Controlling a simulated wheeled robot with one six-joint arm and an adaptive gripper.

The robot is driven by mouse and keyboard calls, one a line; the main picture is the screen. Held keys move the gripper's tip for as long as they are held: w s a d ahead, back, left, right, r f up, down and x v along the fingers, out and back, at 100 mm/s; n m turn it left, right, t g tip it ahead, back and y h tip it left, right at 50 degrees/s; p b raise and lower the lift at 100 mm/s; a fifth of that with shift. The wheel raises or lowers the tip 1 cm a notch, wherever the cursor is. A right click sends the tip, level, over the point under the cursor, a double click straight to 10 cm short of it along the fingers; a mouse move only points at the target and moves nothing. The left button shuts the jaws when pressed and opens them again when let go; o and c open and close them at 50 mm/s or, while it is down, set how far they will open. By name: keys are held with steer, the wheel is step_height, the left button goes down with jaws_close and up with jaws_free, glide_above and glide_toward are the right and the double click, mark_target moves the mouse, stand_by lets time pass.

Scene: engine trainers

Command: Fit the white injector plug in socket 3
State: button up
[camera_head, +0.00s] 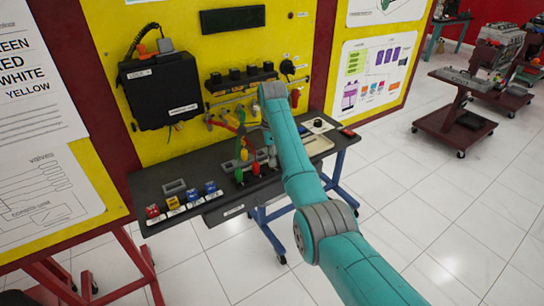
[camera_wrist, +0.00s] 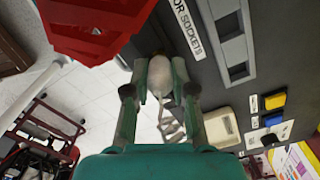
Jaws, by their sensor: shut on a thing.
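The white injector plug (camera_wrist: 159,76) is between the two fingers of my gripper (camera_wrist: 160,68) in the wrist view, with a pale cable or tail hanging from it. My gripper is shut on it. Dark bench surface with a partly readable label ending in "OR SOCKETS" (camera_wrist: 188,27) lies beside the plug. In the head view my teal arm covers the plug and most of the gripper. Red, yellow and green plugs (camera_head: 244,155) stand on the bench (camera_head: 225,196) just left of my arm. Which socket is number 3 cannot be told, nor whether the plug touches one.
A large red object (camera_wrist: 95,28) fills the upper left of the wrist view, close to the gripper. Coloured blocks (camera_head: 173,203) line the bench's left front. A black box (camera_head: 160,88) and hanging leads (camera_head: 228,120) are on the yellow panel. Open floor lies right.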

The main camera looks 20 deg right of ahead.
steer(key=shift+f, duration=0.4)
steer(key=o, duration=0.7)
steer(key=shift+r, duration=0.1)
steer(key=shift+r, duration=2.7)
steer(key=o, duration=0.5)
steer(key=shift+o, duration=0.2)
steer(key=shift+f, duration=0.1)
